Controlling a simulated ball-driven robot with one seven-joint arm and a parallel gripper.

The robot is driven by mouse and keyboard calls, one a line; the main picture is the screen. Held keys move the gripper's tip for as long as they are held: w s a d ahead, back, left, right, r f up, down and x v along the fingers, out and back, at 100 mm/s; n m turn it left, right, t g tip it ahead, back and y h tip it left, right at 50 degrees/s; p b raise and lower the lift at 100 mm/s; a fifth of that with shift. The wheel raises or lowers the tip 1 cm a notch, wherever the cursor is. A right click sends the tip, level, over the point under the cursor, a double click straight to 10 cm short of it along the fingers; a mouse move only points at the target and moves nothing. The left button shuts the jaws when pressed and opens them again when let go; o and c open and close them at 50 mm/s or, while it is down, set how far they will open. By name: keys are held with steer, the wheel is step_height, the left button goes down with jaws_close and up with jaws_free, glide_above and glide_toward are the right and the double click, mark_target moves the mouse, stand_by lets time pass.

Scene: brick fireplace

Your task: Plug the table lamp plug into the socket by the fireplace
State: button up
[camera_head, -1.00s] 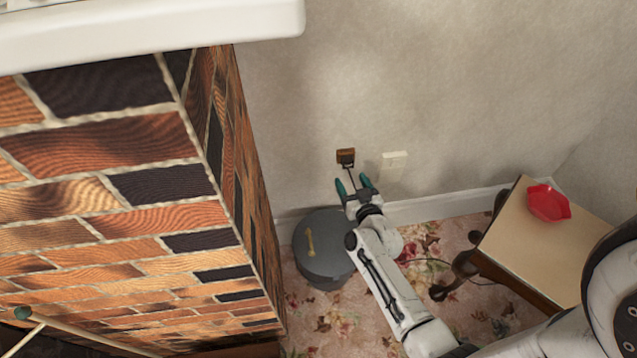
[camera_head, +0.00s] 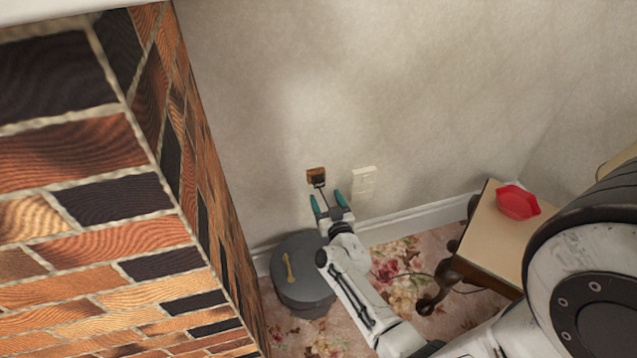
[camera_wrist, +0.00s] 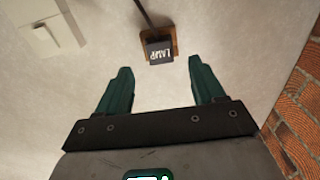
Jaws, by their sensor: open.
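A dark grey plug with the white word LAMP (camera_wrist: 159,52) is at the brown socket plate (camera_wrist: 174,40) on the wall, its cord (camera_wrist: 145,14) leading away. It appears seated against the plate, but how deep I cannot tell. In the head view the brown plate (camera_head: 316,174) is just above my gripper (camera_head: 327,196). My gripper (camera_wrist: 160,68) is open, with its teal fingers spread and nothing between them. The fingertips are near the plug and apart from it. The lamp itself is not recognizable in view.
A white wall plate (camera_head: 364,182) is right of the brown one. A grey lidded bin (camera_head: 303,290) stands below, beside the brick fireplace side (camera_head: 190,170). A small wooden table (camera_head: 490,235) with a red dish (camera_head: 517,202) is on the right. Open wall surrounds the plates.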

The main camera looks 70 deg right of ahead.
mark_target(320, 185)
steer(key=shift+b+x, duration=1)
steer(key=shift+x, duration=2.2)
steer(key=shift+c, duration=0.5)
jaws_close()
steer(key=shift+p+v, duration=1.65)
steer(key=shift+v, duration=1.3)
